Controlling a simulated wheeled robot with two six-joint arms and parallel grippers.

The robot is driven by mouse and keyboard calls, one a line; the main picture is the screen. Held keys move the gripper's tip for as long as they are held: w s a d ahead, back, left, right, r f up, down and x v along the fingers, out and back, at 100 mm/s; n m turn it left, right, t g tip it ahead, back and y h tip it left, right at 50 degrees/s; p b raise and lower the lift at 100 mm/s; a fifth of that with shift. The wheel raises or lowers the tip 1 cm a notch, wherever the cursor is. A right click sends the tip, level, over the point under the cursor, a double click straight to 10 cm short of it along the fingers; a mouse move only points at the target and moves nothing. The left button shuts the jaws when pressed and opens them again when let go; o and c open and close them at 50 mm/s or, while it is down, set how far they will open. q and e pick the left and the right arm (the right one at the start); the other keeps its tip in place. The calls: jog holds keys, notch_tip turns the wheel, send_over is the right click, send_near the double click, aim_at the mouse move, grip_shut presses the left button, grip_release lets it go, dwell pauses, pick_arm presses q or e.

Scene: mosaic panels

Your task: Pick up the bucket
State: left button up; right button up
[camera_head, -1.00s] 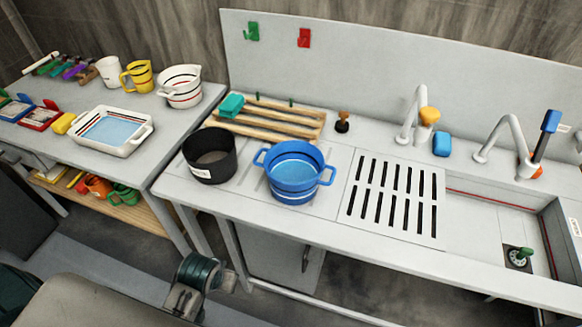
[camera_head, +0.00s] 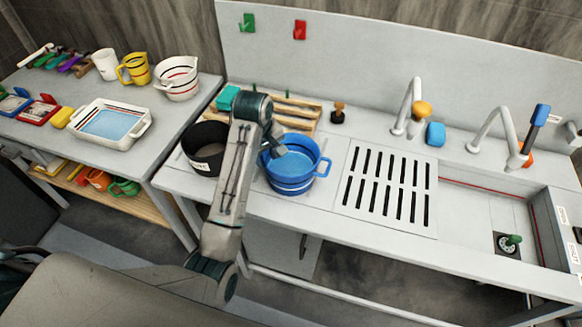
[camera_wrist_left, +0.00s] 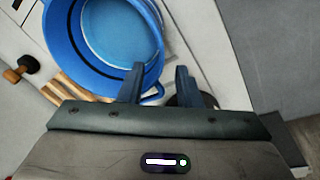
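The blue bucket (camera_head: 292,182) stands upright on the grey counter, with a handle on its right side and light blue inside. My left gripper (camera_head: 278,150) is at the bucket's left rim, and its arm hides the left handle in the head view. In the left wrist view the bucket (camera_wrist_left: 62,52) fills the upper left. There my left gripper (camera_wrist_left: 160,72) is open, with one finger over the bucket's rim and the other outside it. Part of a handle shows between the fingers. I cannot tell whether they touch it. My right gripper is not in view.
A black pot (camera_head: 203,163) stands close left of the bucket, partly behind my left arm. A wooden rack (camera_head: 297,108) lies behind. A slotted drain plate (camera_head: 385,190) lies to the right, clear of objects. A side table with a white tray (camera_head: 140,128) is at the left.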

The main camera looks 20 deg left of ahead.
aim_at(270, 174)
pick_arm(q)
jog(key=f+b, duration=0.1)
jog(key=f, duration=0.1)
jog(key=w+f, duration=0.1)
jog(key=f, duration=0.2)
jog(key=shift+w+d+b, duration=0.1)
jog(key=shift+b, duration=0.25)
jog(key=shift+f+p, duration=0.45)
jog(key=f+p, duration=0.1)
jog(key=f, duration=0.1)
jog(key=w+f+p, duration=0.1)
jog(key=f, duration=0.1)
jog(key=shift+f, duration=0.3)
grip_shut()
jog(key=shift+r, duration=0.1)
dwell(0.3)
jog(key=shift+w, duration=0.15)
